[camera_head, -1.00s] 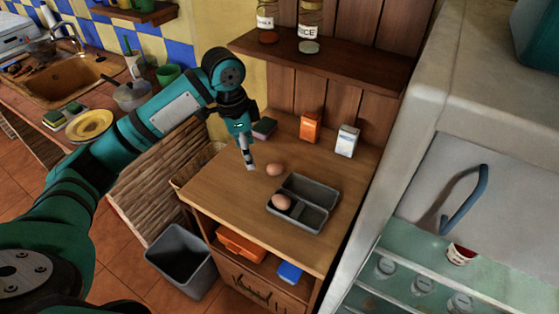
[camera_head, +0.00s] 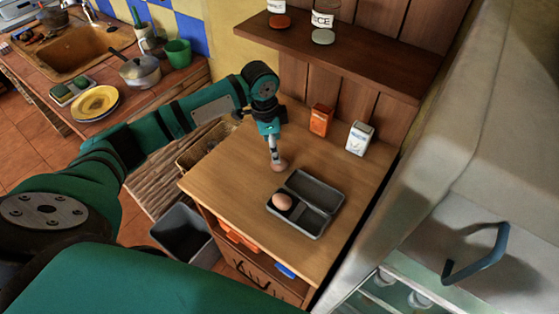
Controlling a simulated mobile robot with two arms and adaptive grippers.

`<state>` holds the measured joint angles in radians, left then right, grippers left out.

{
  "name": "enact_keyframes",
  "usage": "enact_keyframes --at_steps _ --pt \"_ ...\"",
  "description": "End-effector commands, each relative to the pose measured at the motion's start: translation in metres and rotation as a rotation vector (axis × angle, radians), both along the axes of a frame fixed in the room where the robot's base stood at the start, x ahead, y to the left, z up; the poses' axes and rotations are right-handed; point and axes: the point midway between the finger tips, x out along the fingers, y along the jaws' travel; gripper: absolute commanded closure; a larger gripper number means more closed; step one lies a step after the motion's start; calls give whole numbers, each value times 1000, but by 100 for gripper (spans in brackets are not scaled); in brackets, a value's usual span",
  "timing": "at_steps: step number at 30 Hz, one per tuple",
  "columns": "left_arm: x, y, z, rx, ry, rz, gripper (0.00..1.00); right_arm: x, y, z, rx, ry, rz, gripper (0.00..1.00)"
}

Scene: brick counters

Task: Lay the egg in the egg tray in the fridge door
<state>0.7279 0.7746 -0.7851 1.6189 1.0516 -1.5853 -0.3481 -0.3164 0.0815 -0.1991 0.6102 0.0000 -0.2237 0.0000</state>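A brown egg (camera_head: 280,166) rests on the wooden cabinet top, left of the grey carton. My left gripper (camera_head: 277,157) points down right at this egg, with its fingers at the top of it. I cannot tell whether they are closed on it. A second egg (camera_head: 282,201) sits in a compartment of the open grey carton (camera_head: 317,222). The fridge (camera_head: 462,150) stands at the right, with a blue handle (camera_head: 478,254) and glass-lidded jars low inside. No egg tray in a fridge door can be made out. My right gripper is not in view.
An orange box (camera_head: 321,120) and a white box (camera_head: 360,138) stand at the back of the cabinet top (camera_head: 225,185). A shelf (camera_head: 345,57) with jars hangs above. A grey bin (camera_head: 183,237) stands below left. The cabinet top's front left is clear.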

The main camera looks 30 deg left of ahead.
Motion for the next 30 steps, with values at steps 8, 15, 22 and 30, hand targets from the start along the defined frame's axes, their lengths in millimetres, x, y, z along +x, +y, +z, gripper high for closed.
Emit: enact_keyframes --at_steps 8,15,22,30 --pt "3 -3 -26 1 -1 0 35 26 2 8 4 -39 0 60" --pt "10 -10 -54 0 3 2 35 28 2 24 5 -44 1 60" --pt "12 -11 -76 1 -1 0 35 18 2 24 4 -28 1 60" --pt "12 -11 -77 1 -2 0 44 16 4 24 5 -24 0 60"
